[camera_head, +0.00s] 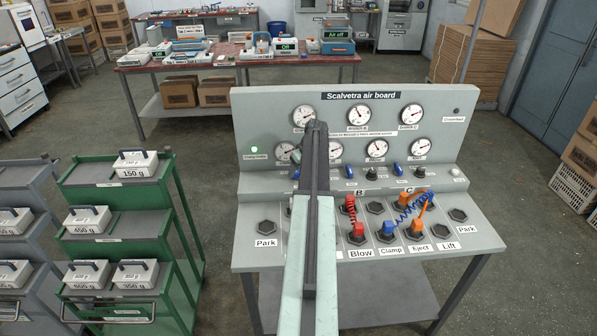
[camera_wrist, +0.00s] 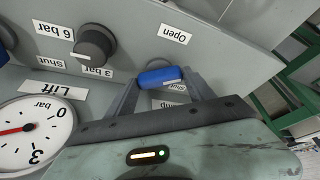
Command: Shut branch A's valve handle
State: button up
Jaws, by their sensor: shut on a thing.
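In the wrist view, my gripper (camera_wrist: 165,92) is shut on a blue valve handle (camera_wrist: 160,76), with a dark finger on either side. An "Open" label (camera_wrist: 174,34) stands above the handle and a "Shut" label (camera_wrist: 50,62) lies to the left. I cannot tell exactly which label the handle points to. In the head view, my arm covers the gripper and most of the board's left-middle part, including any letter A. The blue handles of branch B (camera_head: 349,172) and branch C (camera_head: 398,169) show to the right of my arm.
The grey air board (camera_head: 262,116) carries several gauges. A dark knob (camera_wrist: 95,45) and a gauge (camera_wrist: 32,130) lie close to my gripper. Red (camera_head: 350,209), blue (camera_head: 405,214) and orange (camera_head: 424,206) hoses are plugged in at the lower right. A green weight rack (camera_head: 105,183) stands left.

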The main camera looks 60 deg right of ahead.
jog(key=m+h, duration=0.1)
jog(key=m, duration=0.2)
jog(key=shift+w+a+m+g, duration=0.1)
jog(key=shift+m+g, duration=0.2)
jog(key=shift+w+m+g+h, duration=0.1)
jog(key=shift+m+g+h, duration=0.4)
jog(key=shift+m, duration=1)
jog(key=o, duration=1.4)
jog(key=shift+r, duration=0.15)
